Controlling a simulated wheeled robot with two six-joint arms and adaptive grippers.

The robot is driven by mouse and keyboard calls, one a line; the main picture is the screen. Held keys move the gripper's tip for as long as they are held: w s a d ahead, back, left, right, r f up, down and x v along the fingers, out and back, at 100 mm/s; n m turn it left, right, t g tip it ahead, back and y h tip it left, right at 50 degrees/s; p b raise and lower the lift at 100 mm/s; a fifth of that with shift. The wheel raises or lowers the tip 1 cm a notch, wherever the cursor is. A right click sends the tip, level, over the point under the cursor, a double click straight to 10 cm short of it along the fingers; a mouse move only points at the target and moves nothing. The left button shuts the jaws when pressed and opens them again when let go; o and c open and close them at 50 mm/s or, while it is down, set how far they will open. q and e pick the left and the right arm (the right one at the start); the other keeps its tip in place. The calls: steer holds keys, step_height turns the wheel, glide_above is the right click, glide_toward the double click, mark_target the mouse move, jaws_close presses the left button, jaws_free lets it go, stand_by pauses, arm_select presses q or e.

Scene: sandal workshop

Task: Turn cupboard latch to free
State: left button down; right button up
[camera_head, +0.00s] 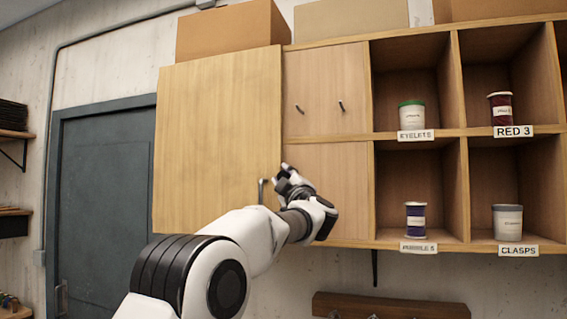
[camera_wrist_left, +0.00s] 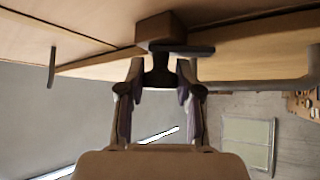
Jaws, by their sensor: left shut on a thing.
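The cupboard door (camera_head: 215,140) is a large pale wooden panel that looks closed, with a small dark handle (camera_head: 262,190) near its lower right corner. My left gripper (camera_head: 286,178) is at the door's right edge, just right of that handle. In the left wrist view my left gripper (camera_wrist_left: 160,82) is shut on the dark latch (camera_wrist_left: 192,51). The latch has a stem between the fingers and a flat bar that points right in that view. A brown wooden block (camera_wrist_left: 160,28) sits behind it. In the head view the gripper hides the latch. My right gripper is out of view.
Open cubbies to the right hold labelled tubs, such as the eyelets tub (camera_head: 412,116) and the clasps tub (camera_head: 507,221). Cardboard boxes (camera_head: 232,32) stand on top. A grey door (camera_head: 100,200) is at left. A wooden rail (camera_head: 390,306) hangs below.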

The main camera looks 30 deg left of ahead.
arm_select(q)
steer(key=n+g+p, duration=0.2)
steer(key=n, duration=0.1)
steer(key=shift+r+h, duration=0.25)
steer(key=shift+h, duration=0.05)
steer(key=shift+f+n+g+h+p, duration=0.1)
steer(key=shift+n+g+h+p, duration=0.25)
steer(key=shift+n+g, duration=0.35)
steer(key=shift+f+n+g+h, duration=0.15)
steer(key=shift+n+g+h, duration=0.25)
steer(key=shift+n+h, duration=0.6)
steer(key=c, duration=0.8)
jaws_free()
steer(key=shift+w, duration=0.1)
